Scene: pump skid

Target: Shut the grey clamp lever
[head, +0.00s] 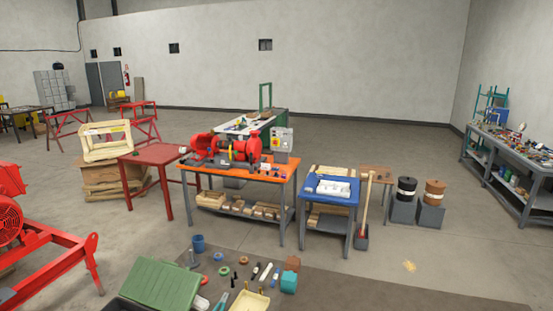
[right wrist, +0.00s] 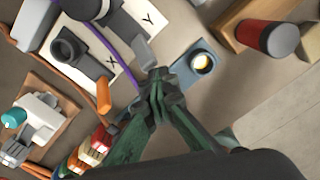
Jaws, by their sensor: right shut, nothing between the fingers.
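My right gripper (right wrist: 160,88) is shut and empty, its dark fingertips together in the right wrist view. A light grey, paddle-like piece (right wrist: 145,52) shows just beyond the fingertips; it may be the grey clamp lever, and I cannot tell whether they touch. A white and grey fitting with a teal knob (right wrist: 38,118) sits on a brown block at the left. Which piece is the clamp lever is unclear. In the head view no lever can be made out, and neither gripper shows.
White plates marked X (right wrist: 110,62) and Y (right wrist: 148,20) stand near a purple cable. A blue-grey plate (right wrist: 184,72) carries a lit round lamp. An orange handle (right wrist: 103,95) and a red-black cylinder (right wrist: 270,38) are nearby. A red pump (head: 240,150) stands on an orange table (head: 270,174).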

